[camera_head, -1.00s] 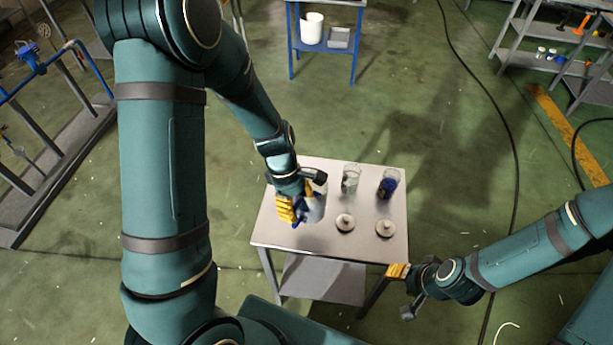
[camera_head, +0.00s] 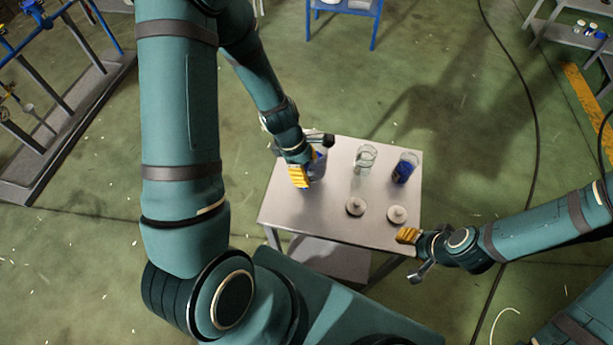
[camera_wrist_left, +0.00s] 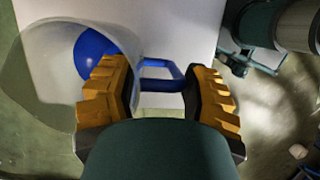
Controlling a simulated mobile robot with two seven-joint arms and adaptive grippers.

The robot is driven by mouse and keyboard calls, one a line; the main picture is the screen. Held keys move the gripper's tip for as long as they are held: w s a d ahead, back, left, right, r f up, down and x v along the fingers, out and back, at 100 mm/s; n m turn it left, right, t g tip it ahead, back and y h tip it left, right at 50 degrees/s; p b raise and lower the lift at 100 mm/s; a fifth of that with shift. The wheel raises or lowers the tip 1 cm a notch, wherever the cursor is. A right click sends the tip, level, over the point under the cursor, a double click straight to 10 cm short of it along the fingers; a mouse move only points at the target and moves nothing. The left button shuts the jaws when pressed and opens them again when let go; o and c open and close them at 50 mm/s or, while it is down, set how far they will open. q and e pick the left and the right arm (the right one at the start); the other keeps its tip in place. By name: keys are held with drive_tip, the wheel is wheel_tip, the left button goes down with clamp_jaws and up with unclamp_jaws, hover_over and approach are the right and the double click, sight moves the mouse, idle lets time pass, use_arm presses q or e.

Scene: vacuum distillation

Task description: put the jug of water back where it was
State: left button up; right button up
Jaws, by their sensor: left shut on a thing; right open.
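The jug of water is a pale, translucent jug (camera_head: 319,172) with blue parts, over the left part of the table in the head view, mostly hidden by my gripper. In the left wrist view its round body (camera_wrist_left: 45,65) fills the upper left, and its blue handle (camera_wrist_left: 160,76) runs between the yellow fingers. My left gripper (camera_head: 299,177) is shut on this handle; its fingers also show in the wrist view (camera_wrist_left: 163,95). I cannot tell whether the jug touches the tabletop. My right gripper (camera_head: 407,235) is open and empty by the table's front right corner.
The grey table (camera_head: 315,225) also holds a clear glass vessel (camera_head: 364,160), a glass with dark blue contents (camera_head: 404,168) and two pale round lids (camera_head: 355,206) (camera_head: 397,214). The table's front left is bare. A blue stand (camera_head: 345,14) is behind.

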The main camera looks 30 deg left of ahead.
use_arm(q)
wheel_tip(320, 180, down, 4)
drive_tip(key=shift+r+b, duration=0.2)
drive_tip(key=shift+b, duration=0.15)
drive_tip(key=shift+f, duration=0.1)
drive_tip(key=o, duration=1.3)
